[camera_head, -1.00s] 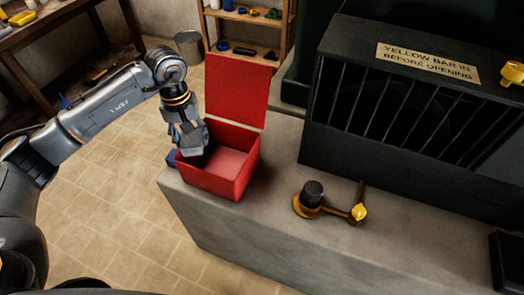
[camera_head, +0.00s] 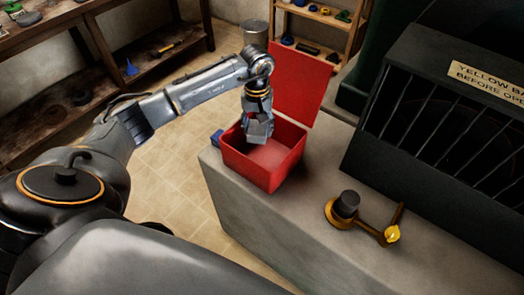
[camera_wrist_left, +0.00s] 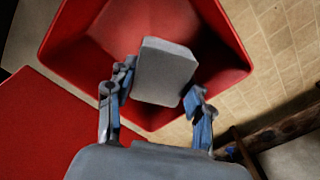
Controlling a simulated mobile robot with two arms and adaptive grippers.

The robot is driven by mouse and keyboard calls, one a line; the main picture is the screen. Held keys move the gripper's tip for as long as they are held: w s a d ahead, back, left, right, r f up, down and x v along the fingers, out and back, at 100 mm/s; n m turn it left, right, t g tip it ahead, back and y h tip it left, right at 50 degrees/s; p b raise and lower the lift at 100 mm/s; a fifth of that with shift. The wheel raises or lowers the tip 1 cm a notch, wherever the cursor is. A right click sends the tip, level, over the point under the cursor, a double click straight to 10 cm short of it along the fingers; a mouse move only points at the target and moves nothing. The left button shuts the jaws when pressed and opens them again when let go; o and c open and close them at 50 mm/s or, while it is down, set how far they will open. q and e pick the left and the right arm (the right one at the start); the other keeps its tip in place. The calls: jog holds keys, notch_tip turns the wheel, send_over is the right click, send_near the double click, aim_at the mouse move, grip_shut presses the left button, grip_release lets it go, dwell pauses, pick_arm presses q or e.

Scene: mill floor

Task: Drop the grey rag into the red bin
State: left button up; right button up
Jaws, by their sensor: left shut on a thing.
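The grey rag (camera_wrist_left: 166,70) shows in the left wrist view as a grey block between the two fingers of my left gripper (camera_wrist_left: 160,82). My left gripper (camera_head: 258,138) is shut on it, pointing down over the opening of the red bin (camera_head: 248,170) in the head view. The rag is hard to tell from the fingers there. The bin's lid (camera_head: 302,82) stands open at the back. In the left wrist view the bin (camera_wrist_left: 75,50) lies behind the rag. My right gripper is not in view.
The bin stands on a grey bench (camera_head: 250,215), with a small blue object (camera_head: 217,137) at its left. A brass piece with a black knob (camera_head: 347,204) and yellow end (camera_head: 392,234) lies to the right. A dark barred box (camera_head: 430,130) stands behind it.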

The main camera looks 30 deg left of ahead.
pick_arm(q)
jog(key=o, duration=1.2)
notch_tip(320, 180, up, 12)
jog(key=shift+f, duration=0.1)
